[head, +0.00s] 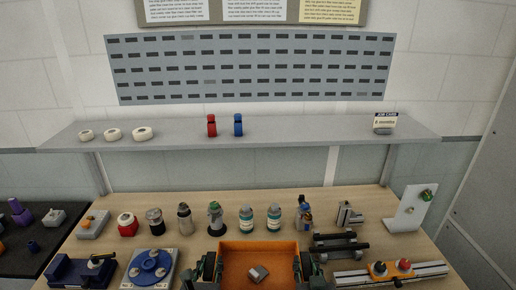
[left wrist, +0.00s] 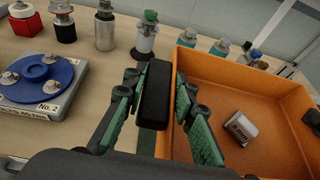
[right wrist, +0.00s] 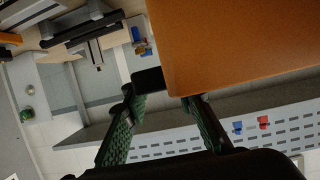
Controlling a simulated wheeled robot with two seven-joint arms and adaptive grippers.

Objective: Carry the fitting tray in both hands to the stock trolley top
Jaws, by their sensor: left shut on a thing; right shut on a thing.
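The orange fitting tray (head: 262,247) is at the bottom centre of the head view, with a small grey metal fitting (head: 258,273) lying in it. My left gripper (head: 205,270) is at its left side, shut on the black handle (left wrist: 155,95) there; the tray's wall (left wrist: 190,75) is just right of it in the left wrist view. My right gripper (head: 310,268) is at the right side, shut on the handle (right wrist: 148,80) beside the tray wall (right wrist: 225,45). The tray's underside and the stock trolley top are not clearly in view.
Several bottles and fittings stand in a row behind the tray on the wooden bench (head: 335,197). A blue disc fixture (head: 152,265) is left of it, a black clamp bar (head: 340,243) and a rail fixture (head: 395,272) right. A grey shelf (head: 290,130) runs above.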

